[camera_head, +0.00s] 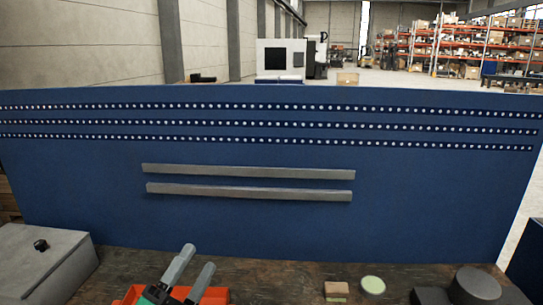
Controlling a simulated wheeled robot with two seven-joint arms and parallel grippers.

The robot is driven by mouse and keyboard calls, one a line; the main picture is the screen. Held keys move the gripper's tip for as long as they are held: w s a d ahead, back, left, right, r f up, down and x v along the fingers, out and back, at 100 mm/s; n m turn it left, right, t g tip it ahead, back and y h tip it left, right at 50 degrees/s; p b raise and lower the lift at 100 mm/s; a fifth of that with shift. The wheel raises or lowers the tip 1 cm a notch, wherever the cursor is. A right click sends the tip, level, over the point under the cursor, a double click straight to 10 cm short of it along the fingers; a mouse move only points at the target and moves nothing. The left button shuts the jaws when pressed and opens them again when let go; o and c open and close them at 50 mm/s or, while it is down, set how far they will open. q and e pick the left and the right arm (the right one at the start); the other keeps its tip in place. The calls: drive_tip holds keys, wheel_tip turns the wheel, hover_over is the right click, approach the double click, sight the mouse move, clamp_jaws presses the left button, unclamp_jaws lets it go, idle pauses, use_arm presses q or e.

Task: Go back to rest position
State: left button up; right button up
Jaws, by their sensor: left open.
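My left gripper (199,258) is at the bottom of the head view, left of centre. Its two grey fingers point up and to the right, apart from each other, with nothing visible between them. It is open. Teal and black parts show at the base of the fingers, and the rest is cut off by the lower edge. My right gripper is not in view.
A brown table (290,275) runs along the bottom, before a blue panel (250,225) with two grey rails (250,172). An orange item (130,296) lies near my left gripper. A grey box (40,265) stands left; a small block (337,288), a pale green disc (373,285) and dark round pieces (470,286) lie right.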

use_arm(q)
drive_tip(key=s+a+f+n+g+y, duration=0.2)
drive_tip(key=a+f+n+g+y, duration=0.3)
drive_tip(key=f+n, duration=0.45)
drive_tip(key=s+a+f+n+g+y, duration=0.2)
drive_tip(key=a+f+n+g+y, duration=0.3)
drive_tip(key=f, duration=0.7)
drive_tip(key=s+f+n+g, duration=0.65)
drive_tip(key=s+f, duration=0.65)
drive_tip(key=s, duration=0.4)
wheel_tip(320, 180, down, 31)
drive_tip(key=s+g, duration=0.1)
drive_tip(key=g, duration=0.1)
drive_tip(key=s+a+f+g+y+b, duration=0.1)
drive_tip(key=s+a+f, duration=0.1)
drive_tip(key=s+f, duration=1.7)
wheel_tip(320, 180, down, 2)
drive_tip(key=shift+s+a+f+m+b, duration=0.1)
drive_tip(key=shift+s+a+m+b, duration=0.1)
drive_tip(key=shift+a+m+b, duration=0.15)
